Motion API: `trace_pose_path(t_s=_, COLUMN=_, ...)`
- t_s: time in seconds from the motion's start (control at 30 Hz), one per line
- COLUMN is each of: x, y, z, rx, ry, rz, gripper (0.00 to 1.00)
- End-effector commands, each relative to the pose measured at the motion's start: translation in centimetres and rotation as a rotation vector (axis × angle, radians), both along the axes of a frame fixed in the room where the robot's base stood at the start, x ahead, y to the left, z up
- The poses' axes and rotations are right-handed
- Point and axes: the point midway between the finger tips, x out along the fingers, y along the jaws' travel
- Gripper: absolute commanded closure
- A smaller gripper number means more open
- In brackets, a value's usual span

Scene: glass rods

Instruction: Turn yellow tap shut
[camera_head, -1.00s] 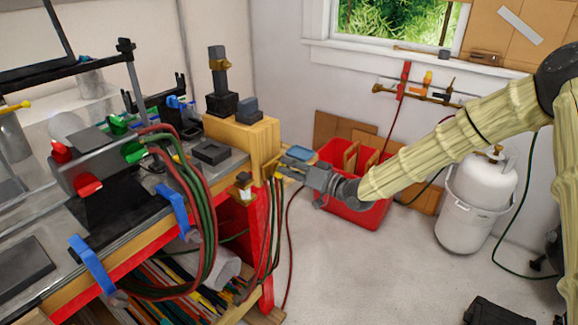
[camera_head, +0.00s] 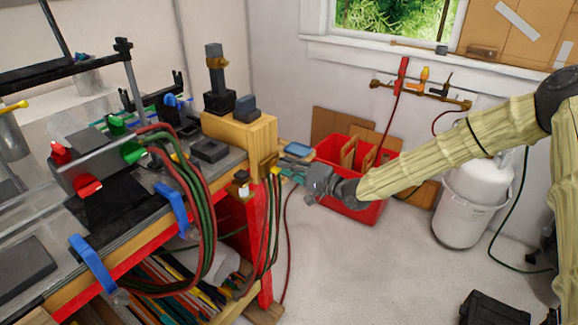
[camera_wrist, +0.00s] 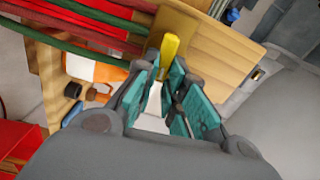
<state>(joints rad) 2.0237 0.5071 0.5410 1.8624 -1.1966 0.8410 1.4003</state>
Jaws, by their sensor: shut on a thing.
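The yellow tap (camera_head: 275,171) is at the end of the workbench, above hanging hoses, and shows small in the head view. In the wrist view its yellow handle (camera_wrist: 169,50) stands up between the fingertips. My gripper (camera_head: 284,171) reaches in from the right at the bench end. In the wrist view its teal-padded fingers (camera_wrist: 161,78) are closed in on the lower part of the handle. The tap's body is largely hidden behind the fingers.
Red and green hoses (camera_head: 203,215) hang beside the bench front. A wooden block (camera_head: 240,132) sits on the bench corner. A red bin (camera_head: 350,200) stands behind my gripper, and a white gas cylinder (camera_head: 470,205) is at right.

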Motion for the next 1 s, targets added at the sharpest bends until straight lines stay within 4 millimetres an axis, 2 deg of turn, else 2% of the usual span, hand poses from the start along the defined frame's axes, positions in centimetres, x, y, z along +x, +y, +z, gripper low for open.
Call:
trace_pose_path(t_s=0.3, x=-0.08, y=0.08, z=-0.29, rx=0.058, ry=0.082, rz=0.002, gripper=1.0)
trace_pose_path(t_s=0.8, x=-0.1, y=0.1, z=-0.34, rx=0.067, ry=0.095, rz=0.002, gripper=1.0)
trace_pose_path(t_s=0.83, x=-0.1, y=0.1, z=-0.34, rx=0.067, ry=0.094, rz=0.002, gripper=0.82)
trace_pose_path(t_s=0.9, x=-0.09, y=0.08, z=-0.32, rx=0.067, ry=0.094, rz=0.002, gripper=0.69)
trace_pose_path(t_s=0.93, x=-0.08, y=0.07, z=-0.31, rx=0.067, ry=0.094, rz=0.001, gripper=0.66)
trace_pose_path(t_s=1.0, x=-0.06, y=0.03, z=-0.3, rx=0.067, ry=0.094, rz=0.001, gripper=0.66)
